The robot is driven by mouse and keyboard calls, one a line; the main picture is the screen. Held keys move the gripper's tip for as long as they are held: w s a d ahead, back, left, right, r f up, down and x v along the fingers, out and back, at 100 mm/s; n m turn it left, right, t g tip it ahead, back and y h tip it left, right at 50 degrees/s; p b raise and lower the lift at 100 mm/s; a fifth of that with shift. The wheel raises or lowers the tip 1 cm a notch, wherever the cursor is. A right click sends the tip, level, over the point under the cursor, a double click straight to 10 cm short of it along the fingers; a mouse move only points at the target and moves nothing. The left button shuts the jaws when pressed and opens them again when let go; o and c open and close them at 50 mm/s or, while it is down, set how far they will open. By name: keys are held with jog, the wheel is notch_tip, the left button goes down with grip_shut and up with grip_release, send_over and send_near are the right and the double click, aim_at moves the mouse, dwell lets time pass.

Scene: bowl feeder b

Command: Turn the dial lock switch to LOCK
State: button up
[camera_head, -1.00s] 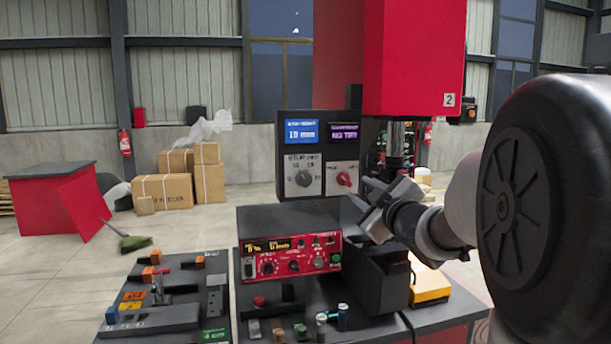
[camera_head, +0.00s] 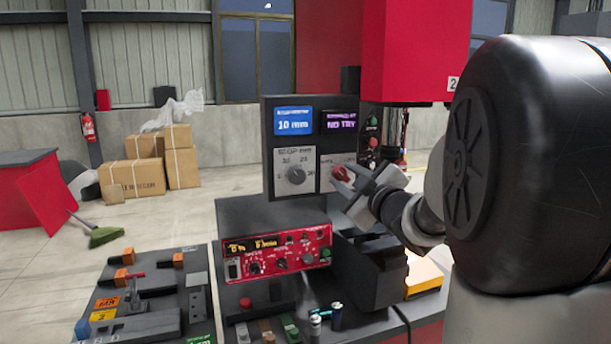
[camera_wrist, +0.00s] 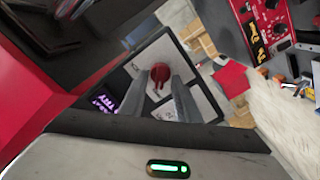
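A dark control panel (camera_head: 267,150) stands upright in the head view. On its lower right plate is a red knob (camera_head: 341,174), partly hidden by a finger; its label is too small to read. Left of it is a grey dial (camera_head: 296,175) with numbers around it. My gripper (camera_head: 352,182) is at the red knob, coming from the right. In the wrist view the red knob (camera_wrist: 160,72) lies between and just beyond my two parted fingertips (camera_wrist: 160,80). I cannot tell whether they touch it.
Above the knobs are a blue display (camera_head: 293,121) and a purple-lettered display (camera_head: 341,121). A red instrument box (camera_head: 277,254) stands below the panel. A tool board (camera_head: 140,300) lies at lower left. A red machine housing (camera_head: 415,50) hangs above right.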

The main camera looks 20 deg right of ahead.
jog(key=shift+s, duration=0.1)
grip_shut()
jog(key=shift+r+m, duration=0.1)
jog(key=shift+m, duration=0.3)
jog(key=shift+r+m+p, duration=0.1)
jog(key=shift+m+p, duration=0.35)
jog(key=shift+m, duration=0.55)
jog(key=m+p, duration=0.1)
jog(key=m, duration=0.3)
jog(key=shift+d+r, duration=0.1)
jog(key=shift+d, duration=0.05)
jog(key=m+p, duration=0.2)
jog(key=m, duration=0.3)
jog(key=shift+d+m+p, duration=0.1)
jog(key=shift+m+p, duration=0.3)
jog(key=m+p, duration=0.2)
jog(key=m, duration=0.3)
jog(key=shift+d, duration=0.1)
jog(key=shift+m, duration=0.3)
